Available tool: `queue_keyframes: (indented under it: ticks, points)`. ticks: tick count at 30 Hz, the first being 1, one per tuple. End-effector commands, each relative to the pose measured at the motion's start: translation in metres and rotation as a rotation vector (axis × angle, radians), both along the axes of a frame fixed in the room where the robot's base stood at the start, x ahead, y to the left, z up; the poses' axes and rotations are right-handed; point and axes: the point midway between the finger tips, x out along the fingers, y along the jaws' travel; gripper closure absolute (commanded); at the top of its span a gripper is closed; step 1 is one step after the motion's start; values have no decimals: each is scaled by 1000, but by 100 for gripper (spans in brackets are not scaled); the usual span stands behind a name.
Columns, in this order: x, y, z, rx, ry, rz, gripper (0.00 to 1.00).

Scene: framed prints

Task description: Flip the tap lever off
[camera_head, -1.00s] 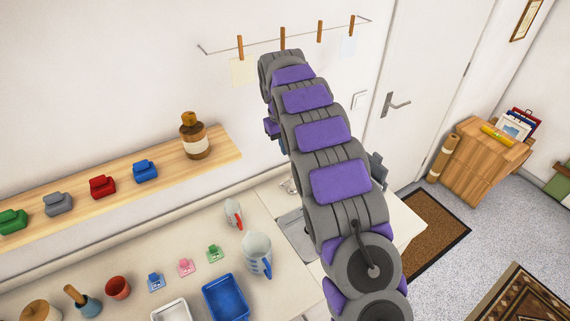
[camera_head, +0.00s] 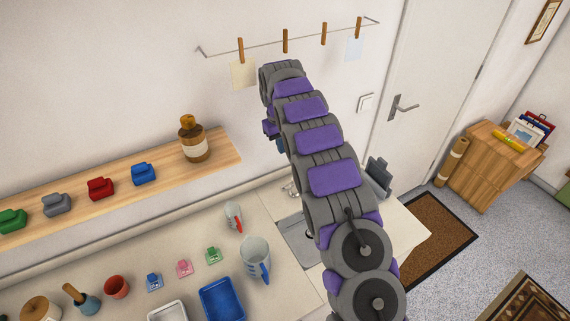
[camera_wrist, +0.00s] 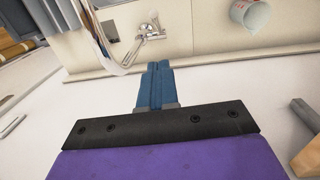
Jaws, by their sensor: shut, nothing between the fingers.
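The chrome tap shows in the wrist view, with its curved spout (camera_wrist: 117,58) on the left and its body and small lever (camera_wrist: 150,33) just beyond my fingers. My gripper (camera_wrist: 158,66) has blue fingers pressed together, empty. The fingertips appear just short of the lever in the picture; I cannot tell whether they touch anything. In the head view my arm hides most of the tap, and only a bit of chrome (camera_head: 291,188) shows beside the sink (camera_head: 297,236).
A wooden shelf (camera_head: 225,153) with a brown bottle (camera_head: 193,140) runs along the wall. Clothespins (camera_head: 285,41) hang on a wire above.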

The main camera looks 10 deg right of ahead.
Motion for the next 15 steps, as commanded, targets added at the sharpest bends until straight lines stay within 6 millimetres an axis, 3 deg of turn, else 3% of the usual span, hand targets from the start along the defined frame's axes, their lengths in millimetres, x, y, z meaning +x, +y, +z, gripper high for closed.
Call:
queue_keyframes:
  ticks: [15]
  points:
    - [-3,-3,-94,-3,5,0,100]
